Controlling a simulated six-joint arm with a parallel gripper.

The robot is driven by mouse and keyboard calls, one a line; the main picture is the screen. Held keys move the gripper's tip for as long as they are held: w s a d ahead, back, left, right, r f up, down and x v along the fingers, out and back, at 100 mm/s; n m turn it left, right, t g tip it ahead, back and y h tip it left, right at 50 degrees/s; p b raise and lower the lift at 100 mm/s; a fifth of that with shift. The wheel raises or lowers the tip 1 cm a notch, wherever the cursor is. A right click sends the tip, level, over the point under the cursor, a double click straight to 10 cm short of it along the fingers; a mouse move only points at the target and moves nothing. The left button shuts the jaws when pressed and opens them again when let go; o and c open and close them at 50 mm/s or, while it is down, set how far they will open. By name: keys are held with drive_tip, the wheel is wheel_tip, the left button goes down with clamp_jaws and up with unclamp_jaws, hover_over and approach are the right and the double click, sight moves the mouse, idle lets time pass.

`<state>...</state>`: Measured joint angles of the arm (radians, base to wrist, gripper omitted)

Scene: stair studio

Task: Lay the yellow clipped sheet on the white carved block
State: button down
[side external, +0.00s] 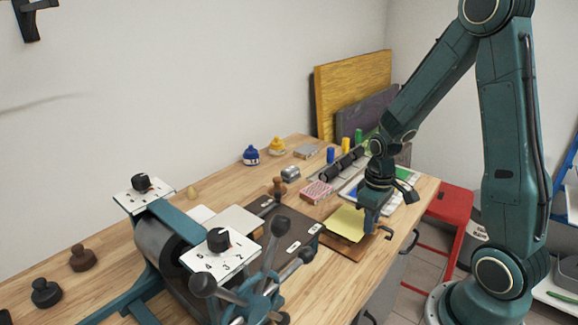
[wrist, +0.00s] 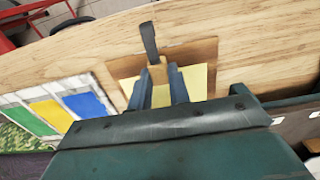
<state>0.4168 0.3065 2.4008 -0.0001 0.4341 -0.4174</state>
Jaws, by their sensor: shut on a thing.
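The yellow sheet (side external: 346,222) lies over a brown board (side external: 342,248) near the table's front edge. It also shows in the wrist view (wrist: 197,78), partly hidden by my gripper. My gripper (side external: 371,220) points down at the sheet's right edge. In the wrist view my gripper (wrist: 160,88) is shut on a small tan piece at the sheet's edge, which looks like its clip (wrist: 158,72). A flat whitish block (side external: 236,221), probably the carved block, lies left of the dark press bed; its carving cannot be made out. My gripper is well to its right.
A roller press with numbered white plates (side external: 219,255) and a spoked handwheel (side external: 262,290) stands at the front left. Its dark bed (side external: 285,218) lies between block and sheet. A dark hook (wrist: 149,42) rises near the sheet. Coloured panels (wrist: 50,110) lie beside the brown board.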

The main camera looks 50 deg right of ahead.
drive_tip(key=shift+f, duration=0.1)
idle(0.7)
drive_tip(key=c, duration=1.2)
unclamp_jaws()
drive_tip(key=shift+c, duration=0.2)
drive_tip(key=shift+r, duration=4)
drive_tip(key=shift+r, duration=0.1)
